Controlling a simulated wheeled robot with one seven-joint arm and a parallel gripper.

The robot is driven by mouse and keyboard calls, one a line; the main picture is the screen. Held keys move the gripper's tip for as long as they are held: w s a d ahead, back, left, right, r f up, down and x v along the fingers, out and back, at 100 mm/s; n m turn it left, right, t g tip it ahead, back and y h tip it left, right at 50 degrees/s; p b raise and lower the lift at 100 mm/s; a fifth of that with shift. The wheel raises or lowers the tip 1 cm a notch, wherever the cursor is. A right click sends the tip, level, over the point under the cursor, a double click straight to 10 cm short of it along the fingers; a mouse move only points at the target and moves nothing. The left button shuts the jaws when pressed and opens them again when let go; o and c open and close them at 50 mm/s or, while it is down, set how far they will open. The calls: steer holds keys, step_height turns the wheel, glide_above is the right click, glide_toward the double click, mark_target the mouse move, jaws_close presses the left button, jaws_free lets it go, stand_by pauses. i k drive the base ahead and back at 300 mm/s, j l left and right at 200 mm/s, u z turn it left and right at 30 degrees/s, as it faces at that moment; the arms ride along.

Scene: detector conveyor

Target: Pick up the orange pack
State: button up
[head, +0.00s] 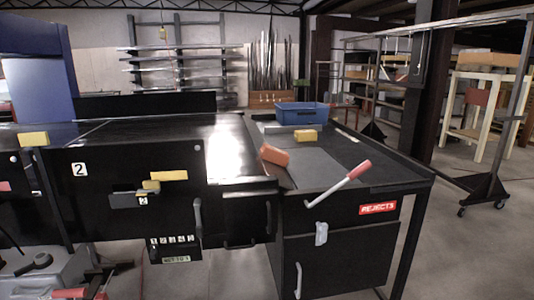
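The orange pack (274,155) is a small reddish-orange block in the head view, near the middle. It lies at an angle by the left edge of the dark reject table, close to the end of the black conveyor top. Nothing covers it from this side. My gripper is not seen in this view, so its opening and its distance from the pack do not show.
A yellow-orange pack (306,135) lies behind it, in front of a blue bin (302,113). A red-handled lever (340,183) sticks up at the front of the reject table, above a REJECTS sign (377,208). Open floor (470,255) lies to the right.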

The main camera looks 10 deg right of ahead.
mark_target(273, 155)
steer(key=i+l+u, duration=0.3)
steer(key=l, duration=0.35)
steer(key=l+u, duration=0.35)
steer(key=l, duration=0.3)
steer(key=i+l+u, duration=0.1)
steer(key=l+u, duration=0.2)
steer(key=l, duration=0.4)
